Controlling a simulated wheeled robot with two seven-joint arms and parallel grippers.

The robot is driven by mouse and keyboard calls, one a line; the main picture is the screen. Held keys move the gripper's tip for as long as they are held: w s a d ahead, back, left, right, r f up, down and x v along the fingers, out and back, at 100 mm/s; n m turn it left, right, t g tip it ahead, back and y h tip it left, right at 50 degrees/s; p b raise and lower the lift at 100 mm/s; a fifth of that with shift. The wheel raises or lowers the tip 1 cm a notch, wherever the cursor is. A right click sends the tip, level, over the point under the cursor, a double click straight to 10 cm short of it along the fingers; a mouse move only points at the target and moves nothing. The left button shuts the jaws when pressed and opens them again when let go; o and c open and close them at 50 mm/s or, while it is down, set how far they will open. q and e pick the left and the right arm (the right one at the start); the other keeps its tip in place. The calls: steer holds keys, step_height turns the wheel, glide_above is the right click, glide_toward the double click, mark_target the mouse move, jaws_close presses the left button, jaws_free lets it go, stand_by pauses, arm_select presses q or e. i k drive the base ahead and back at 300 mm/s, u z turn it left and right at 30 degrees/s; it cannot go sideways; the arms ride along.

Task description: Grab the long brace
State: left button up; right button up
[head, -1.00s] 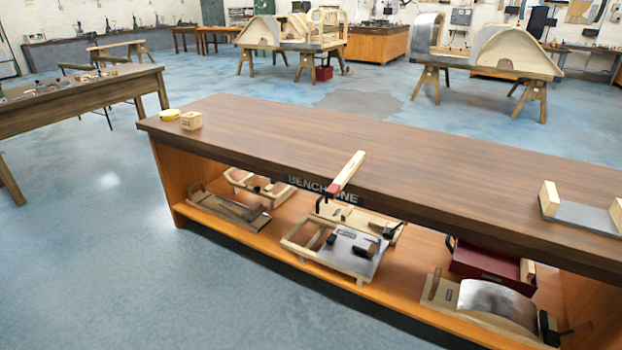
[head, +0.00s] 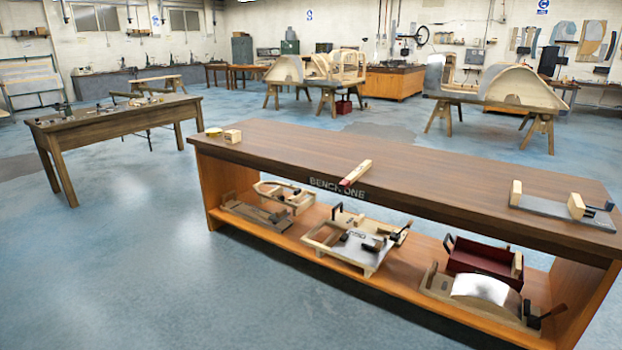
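A pale wooden bar with a red part at its near end (head: 357,172) lies on the bench top (head: 440,178), with the near end at the front edge above the "BENCH ONE" lettering. It is the most brace-like piece I see, but I cannot tell for sure that it is the long brace. Neither of my grippers shows in the head view.
A yellow roll (head: 213,132) and a small wood block (head: 233,136) sit at the bench's left end. A grey plate with wood blocks (head: 560,207) lies at its right. The lower shelf holds frames, jigs and a red box (head: 485,262). Open floor lies in front.

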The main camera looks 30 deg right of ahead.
mark_target(347, 181)
steer(key=u, duration=0.2)
steer(key=i, duration=1.5)
steer(key=z, duration=0.35)
steer(key=i, duration=1.9)
steer(key=z, duration=1.75)
steer(key=i, duration=0.95)
steer(key=z, duration=0.85)
